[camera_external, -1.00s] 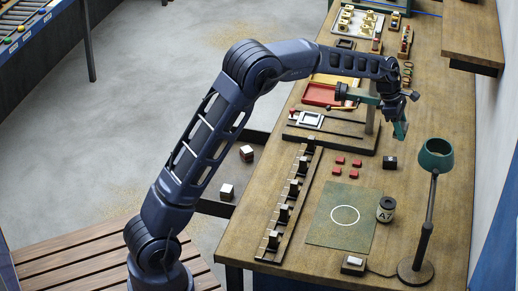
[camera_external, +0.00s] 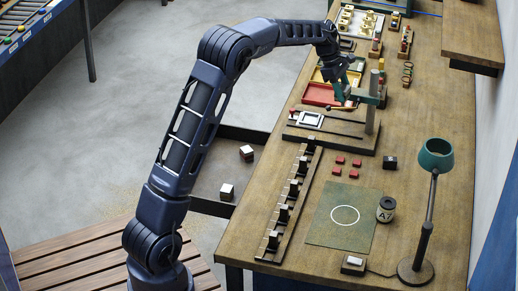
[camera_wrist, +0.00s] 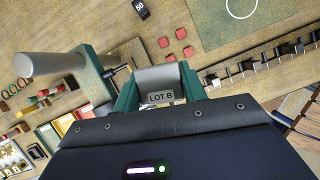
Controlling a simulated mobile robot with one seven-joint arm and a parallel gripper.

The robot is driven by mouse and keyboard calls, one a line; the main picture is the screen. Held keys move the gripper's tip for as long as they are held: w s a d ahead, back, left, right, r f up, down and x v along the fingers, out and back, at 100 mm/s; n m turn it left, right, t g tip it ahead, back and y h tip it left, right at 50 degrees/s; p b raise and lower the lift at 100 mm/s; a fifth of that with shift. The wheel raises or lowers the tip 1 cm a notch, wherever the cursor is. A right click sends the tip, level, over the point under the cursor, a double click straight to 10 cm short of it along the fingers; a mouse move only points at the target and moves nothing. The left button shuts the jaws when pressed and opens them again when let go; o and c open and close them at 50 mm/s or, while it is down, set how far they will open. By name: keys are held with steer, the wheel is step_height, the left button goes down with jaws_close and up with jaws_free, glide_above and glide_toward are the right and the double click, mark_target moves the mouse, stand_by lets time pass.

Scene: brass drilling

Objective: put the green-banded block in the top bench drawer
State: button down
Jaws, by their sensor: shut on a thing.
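My gripper (camera_external: 343,98) hangs above the bench beside the drill stand, in front of the red tray. In the wrist view its green fingers (camera_wrist: 160,88) are shut on a grey block (camera_wrist: 158,76) with a "LOT B" label. No green band shows on the visible part of this block, and the fingers hide its sides. An open drawer (camera_external: 208,178) sticks out from the left side of the bench.
The drill stand (camera_external: 371,118) with its green head stands close to my gripper. A rack of dark pegs (camera_external: 284,213) runs along the bench's left edge. Several red pieces (camera_external: 340,161), a green mat (camera_external: 325,226), a jar (camera_external: 385,209) and a lamp (camera_external: 436,160) occupy the front part.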

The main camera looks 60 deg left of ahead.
steer(key=s+a+m, duration=0.1)
steer(key=s+a, duration=0.5)
steer(key=a, duration=0.3)
steer(key=s+a, duration=0.5)
steer(key=a, duration=0.4)
glide_above(241, 179)
steer(key=s+a, duration=0.1)
steer(key=a, duration=0.1)
steer(key=shift+m+h, duration=0.5)
steer(key=f, duration=4.6)
steer(key=shift+d, duration=0.2)
steer(key=shift+g, duration=0.3)
steer(key=c, duration=0.8)
jaws_free()
steer(key=shift+f, duration=0.1)
